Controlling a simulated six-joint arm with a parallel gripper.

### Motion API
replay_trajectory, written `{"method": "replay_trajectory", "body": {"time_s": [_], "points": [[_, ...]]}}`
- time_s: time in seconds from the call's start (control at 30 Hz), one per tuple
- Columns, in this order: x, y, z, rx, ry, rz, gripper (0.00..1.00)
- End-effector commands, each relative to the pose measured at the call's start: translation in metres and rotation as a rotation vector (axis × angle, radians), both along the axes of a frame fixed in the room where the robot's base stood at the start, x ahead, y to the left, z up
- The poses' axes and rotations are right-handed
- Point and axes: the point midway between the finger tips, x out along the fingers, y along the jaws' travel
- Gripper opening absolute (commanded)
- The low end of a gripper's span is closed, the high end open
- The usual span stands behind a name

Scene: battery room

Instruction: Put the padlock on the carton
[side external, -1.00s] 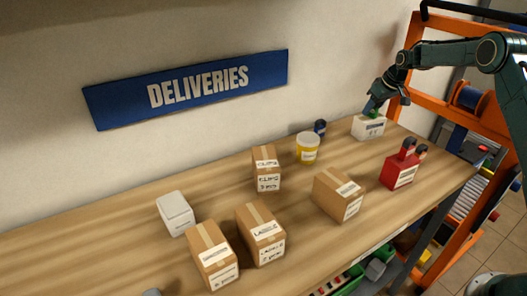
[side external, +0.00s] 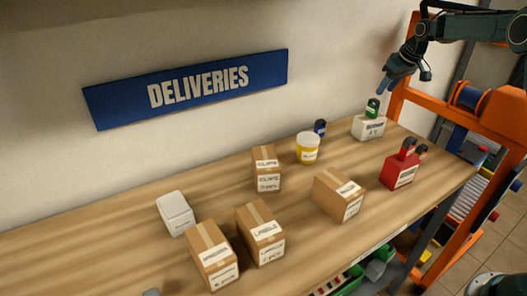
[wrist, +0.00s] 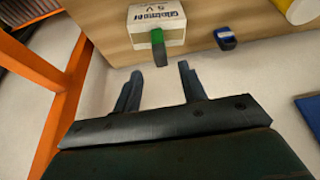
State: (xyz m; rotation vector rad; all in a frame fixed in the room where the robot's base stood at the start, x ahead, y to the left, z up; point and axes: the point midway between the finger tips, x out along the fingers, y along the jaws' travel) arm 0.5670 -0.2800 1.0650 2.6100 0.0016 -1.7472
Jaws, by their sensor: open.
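A green padlock (side external: 373,107) stands on top of the white labelled carton (side external: 368,130) at the far right end of the shelf. In the wrist view the green padlock (wrist: 158,38) shows against the white carton (wrist: 171,24), with its dark shackle towards me. My gripper (side external: 381,88) is open and empty, above the padlock and apart from it. In the wrist view both fingers of my gripper (wrist: 159,70) are spread with nothing between them. A dark blue padlock-like item (side external: 320,127) stands left of the carton, and also shows in the wrist view (wrist: 226,39).
A yellow tub (side external: 308,149) with a white lid and a red box (side external: 400,171) with dark tops stand nearby. Several brown cartons, one here (side external: 338,195), and a pale box (side external: 175,213) stand further left. An orange frame (side external: 492,125) rises at the right. The wall is close behind.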

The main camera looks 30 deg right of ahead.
Motion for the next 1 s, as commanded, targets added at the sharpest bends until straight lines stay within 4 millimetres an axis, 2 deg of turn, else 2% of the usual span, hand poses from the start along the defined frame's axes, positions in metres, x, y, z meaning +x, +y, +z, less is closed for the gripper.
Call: {"method": "replay_trajectory", "body": {"time_s": [0.1, 0.27, 1.0], "points": [[-0.005, -0.001, 0.013, -0.001, -0.002, -0.001, 0.41], [-0.009, -0.001, 0.023, 0.000, -0.001, -0.001, 0.41], [-0.011, 0.004, 0.028, 0.000, -0.001, 0.001, 0.41]]}}
